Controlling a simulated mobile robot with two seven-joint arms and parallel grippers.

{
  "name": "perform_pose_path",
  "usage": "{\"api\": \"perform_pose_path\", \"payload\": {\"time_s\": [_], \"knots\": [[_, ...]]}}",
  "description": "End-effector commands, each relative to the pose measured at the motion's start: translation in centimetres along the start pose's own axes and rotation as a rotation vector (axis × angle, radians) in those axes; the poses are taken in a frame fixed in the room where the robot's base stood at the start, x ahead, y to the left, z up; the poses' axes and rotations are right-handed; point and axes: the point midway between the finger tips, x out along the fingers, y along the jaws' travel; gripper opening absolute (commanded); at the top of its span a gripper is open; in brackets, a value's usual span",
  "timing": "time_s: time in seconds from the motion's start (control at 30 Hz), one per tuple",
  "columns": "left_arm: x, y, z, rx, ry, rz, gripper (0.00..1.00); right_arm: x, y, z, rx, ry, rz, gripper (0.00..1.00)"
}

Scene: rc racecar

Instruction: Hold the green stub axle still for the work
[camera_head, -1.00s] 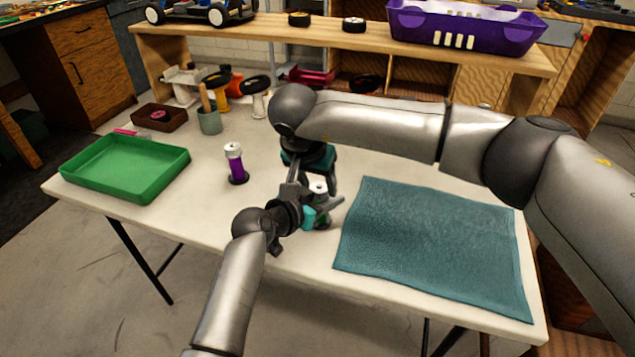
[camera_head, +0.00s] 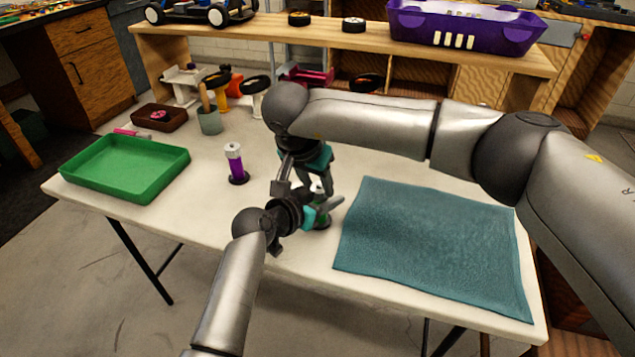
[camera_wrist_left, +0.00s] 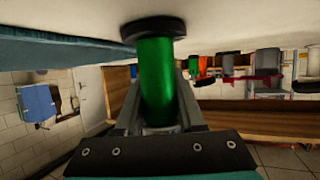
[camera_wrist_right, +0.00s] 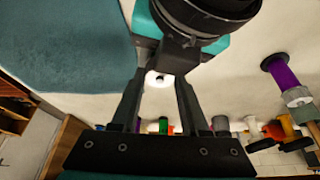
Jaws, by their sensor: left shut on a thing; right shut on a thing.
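The green stub axle (camera_wrist_left: 156,75) stands on a dark round base on the table; the left wrist view shows it upside down. My left gripper (camera_head: 318,212) is shut around its green body from the side, and the fingers (camera_wrist_left: 158,115) show on both sides of it. My right gripper (camera_head: 327,186) is above the axle, pointing down. In the right wrist view its fingers (camera_wrist_right: 158,90) are around a small pale top piece (camera_wrist_right: 158,79) at the axle. I cannot tell whether that piece is separate. The left gripper hides part of the axle in the head view.
A purple stub axle (camera_head: 235,163) with a pale top stands to the left. A green tray (camera_head: 125,187) lies at the table's left end. A teal mat (camera_head: 440,245) covers the right. A cup (camera_head: 209,122) and a brown box (camera_head: 158,117) stand behind.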

Motion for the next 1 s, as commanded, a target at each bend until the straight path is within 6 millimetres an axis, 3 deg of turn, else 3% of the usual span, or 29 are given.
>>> {"api": "perform_pose_path", "payload": {"time_s": [0.53,1.0], "knots": [[-0.02,-0.05,-0.04,0.001,0.001,-0.001,0.00,-0.01,-0.37,-0.10,0.333,0.001,0.140,0.00],[-0.01,-0.04,-0.04,0.000,0.001,-0.001,0.00,0.01,-0.43,-0.11,0.418,0.001,0.175,0.00]]}}
